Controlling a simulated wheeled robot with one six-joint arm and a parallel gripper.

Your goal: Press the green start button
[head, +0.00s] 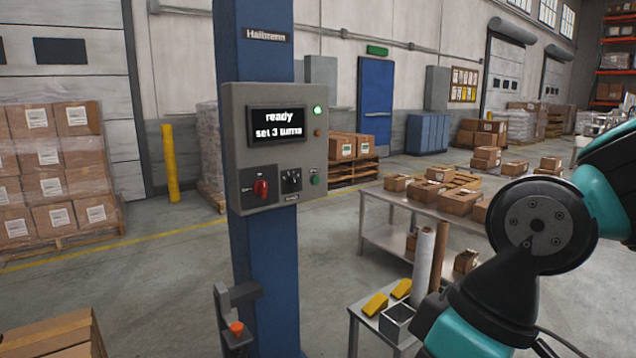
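A grey control box (278,142) is fixed to a blue column (268,55). A small green button (315,180) sits at the box's lower right. A green lamp (317,110) glows at the upper right, with an orange one (317,132) below it. The black screen (277,125) reads "ready" and a second line starting "set 3". A red rotary knob (260,188) and a black selector (291,179) are left of the green button. My arm shows at the right, apart from the box; my gripper is not in view.
A steel table (385,232) with several cartons stands right of the column. A smaller stand (378,322) in front holds yellow blocks and a metal bin. A bracket with an orange-red button (236,328) is low on the column. Open floor (140,285) lies left.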

